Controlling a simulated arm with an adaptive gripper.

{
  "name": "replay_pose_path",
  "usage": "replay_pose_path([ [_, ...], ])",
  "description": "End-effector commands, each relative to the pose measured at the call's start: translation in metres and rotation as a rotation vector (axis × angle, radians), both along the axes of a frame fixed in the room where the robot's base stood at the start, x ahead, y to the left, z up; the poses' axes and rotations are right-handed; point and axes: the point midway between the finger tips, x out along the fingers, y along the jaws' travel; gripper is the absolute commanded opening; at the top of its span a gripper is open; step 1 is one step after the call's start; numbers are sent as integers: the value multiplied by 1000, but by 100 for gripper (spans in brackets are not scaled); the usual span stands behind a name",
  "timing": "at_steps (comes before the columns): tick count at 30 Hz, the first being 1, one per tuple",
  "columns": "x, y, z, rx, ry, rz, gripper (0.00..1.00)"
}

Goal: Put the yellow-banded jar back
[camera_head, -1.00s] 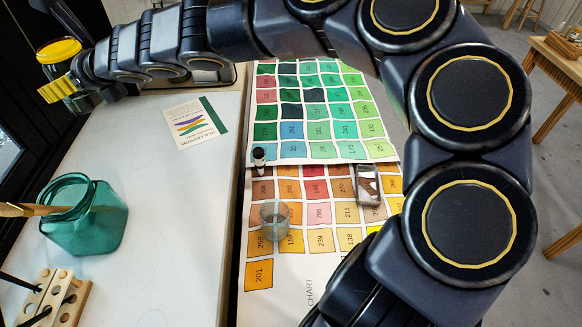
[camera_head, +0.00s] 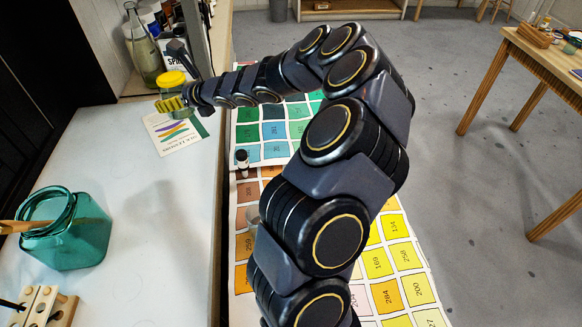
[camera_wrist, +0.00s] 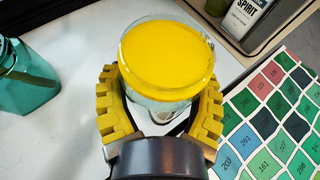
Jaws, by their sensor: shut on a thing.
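The jar with a yellow top (camera_wrist: 165,58) is glass and fills the upper middle of the wrist view. My gripper (camera_wrist: 160,108) has its yellow ridged fingers closed around the jar's sides. In the head view the jar's yellow top (camera_head: 172,79) shows at the far end of my arm, and my gripper (camera_head: 172,104) is just below it. The jar is over the far part of the white table (camera_head: 150,200), beyond the leaflet; its base is partly hidden and I cannot tell whether it touches the surface.
A leaflet (camera_head: 172,137) lies close to the gripper. A green bottle (camera_head: 146,52) and other containers stand on a tray (camera_head: 139,88) behind. A teal jar (camera_head: 75,240) stands at the front left. A colour chart (camera_head: 385,255) lies to the right.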

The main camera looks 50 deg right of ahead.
Motion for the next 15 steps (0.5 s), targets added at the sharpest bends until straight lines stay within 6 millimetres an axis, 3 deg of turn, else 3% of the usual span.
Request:
replay_pose_path([
  [1, -7, -24, -19, 5, 5, -30, 31],
  [3, -18, -52, -41, 6, 6, -65, 31],
  [9, -62, -126, -100, 0, -5, -165, 31],
  [15, -113, -175, -148, -13, -12, -250, 31],
])
